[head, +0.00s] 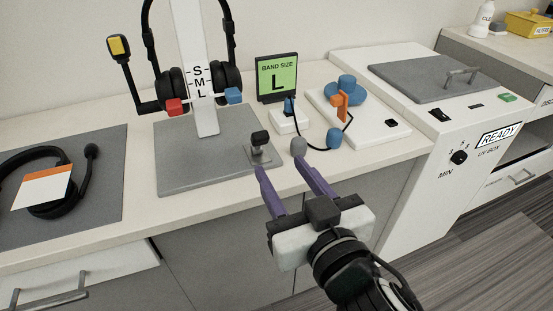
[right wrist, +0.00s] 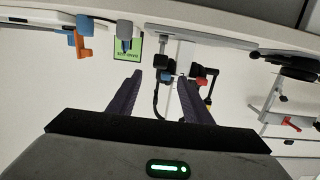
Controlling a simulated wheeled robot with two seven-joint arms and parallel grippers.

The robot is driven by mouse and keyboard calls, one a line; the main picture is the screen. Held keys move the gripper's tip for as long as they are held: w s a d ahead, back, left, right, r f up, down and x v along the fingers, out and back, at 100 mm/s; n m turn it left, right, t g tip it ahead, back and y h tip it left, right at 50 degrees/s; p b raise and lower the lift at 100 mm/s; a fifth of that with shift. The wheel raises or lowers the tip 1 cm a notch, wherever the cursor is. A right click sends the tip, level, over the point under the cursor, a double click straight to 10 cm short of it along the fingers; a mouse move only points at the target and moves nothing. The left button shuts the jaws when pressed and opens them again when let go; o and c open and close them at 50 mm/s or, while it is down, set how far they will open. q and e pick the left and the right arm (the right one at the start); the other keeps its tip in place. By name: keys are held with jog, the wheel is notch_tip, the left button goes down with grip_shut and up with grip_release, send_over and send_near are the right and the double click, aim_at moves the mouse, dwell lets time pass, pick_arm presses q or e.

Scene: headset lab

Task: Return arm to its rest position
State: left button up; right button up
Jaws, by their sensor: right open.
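My right gripper (head: 280,170) reaches over the counter's front edge in the head view, its two purple fingers spread and nothing between them. In the right wrist view, its fingers (right wrist: 160,92) also stand apart and empty. A small black-topped lever (head: 260,140) on a metal base stands just beyond the left fingertip. A grey rounded knob (head: 298,146) is at the right fingertip; I cannot tell whether they touch. A headset (head: 228,75) hangs on the white stand (head: 205,115) marked S, M, L. My left gripper does not show.
A screen (head: 277,76) reads "BAND SIZE L". A white board (head: 372,125) holds blue and orange parts. The UV box (head: 440,105) reads READY at right. Another headset (head: 60,205) with an orange-white card lies on a grey mat (head: 105,160) at left.

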jog(key=shift+s, duration=0.2)
dwell(0.3)
jog(key=s+d+f+m+g+h, duration=0.1)
jog(key=s+d+f+g+h, duration=0.15)
jog(key=d+f, duration=0.4)
jog(key=s+d+f+m+g+h, duration=0.1)
jog(key=s+d+f+g+h, duration=0.15)
jog(key=d+f, duration=0.4)
jog(key=s+d+f+g, duration=0.4)
jog(key=s+f, duration=0.3)
jog(key=s, duration=0.1)
jog(key=s+d+f+g, duration=0.3)
jog(key=s+f, duration=0.3)
jog(key=s, duration=0.1)
jog(key=w+a+f+t+y+p, duration=0.1)
jog(key=w+a+t+y+p, duration=0.1)
jog(key=w+a+t+p, duration=0.3)
jog(key=shift+a+p, duration=0.75)
jog(key=shift+p, duration=1.55)
